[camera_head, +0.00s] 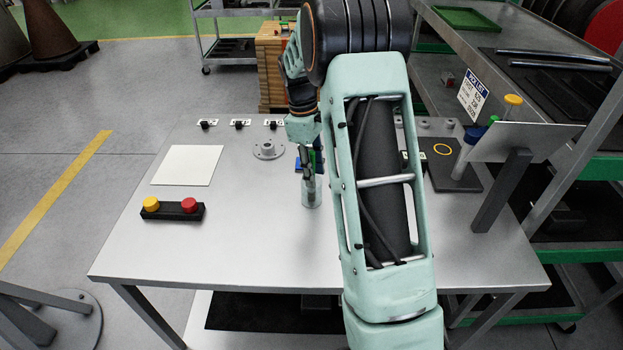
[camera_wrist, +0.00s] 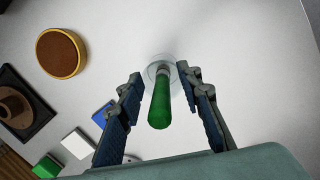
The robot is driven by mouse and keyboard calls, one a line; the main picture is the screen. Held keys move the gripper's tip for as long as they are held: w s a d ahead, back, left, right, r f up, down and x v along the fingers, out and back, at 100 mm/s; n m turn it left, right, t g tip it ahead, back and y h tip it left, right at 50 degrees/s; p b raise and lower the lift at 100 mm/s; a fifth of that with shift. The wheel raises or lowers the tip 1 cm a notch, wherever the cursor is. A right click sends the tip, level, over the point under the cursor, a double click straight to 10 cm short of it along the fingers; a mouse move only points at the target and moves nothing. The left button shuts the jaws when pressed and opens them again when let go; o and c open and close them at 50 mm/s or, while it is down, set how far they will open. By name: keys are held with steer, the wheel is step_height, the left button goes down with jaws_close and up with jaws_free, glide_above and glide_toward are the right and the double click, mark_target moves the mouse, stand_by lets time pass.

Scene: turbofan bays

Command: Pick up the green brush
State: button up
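The green brush (camera_wrist: 159,108) shows in the wrist view as a rounded green handle, standing in a clear round holder (camera_wrist: 158,66). In the head view the clear holder (camera_head: 311,192) stands on the metal table, below my gripper (camera_head: 308,165). My gripper (camera_wrist: 160,78) is open, with one dark finger on each side of the green handle. Gaps show between the handle and both fingers. The brush's lower end is hard to make out inside the holder. In the head view my arm and fingers hide most of the brush.
A blue block (camera_wrist: 102,114), a white block (camera_wrist: 78,143) and a green block (camera_wrist: 47,166) lie close to the left finger. A round brown-topped piece (camera_wrist: 61,53) is farther left. A button box (camera_head: 173,210) and white sheet (camera_head: 187,165) are on the table's left.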

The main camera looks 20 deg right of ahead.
mark_target(314, 152)
steer(key=shift+c, duration=0.5)
jaws_close()
steer(key=shift+r, duration=0.1)
step_height(314, 152, up, 10)
steer(key=shift+f, duration=0.1)
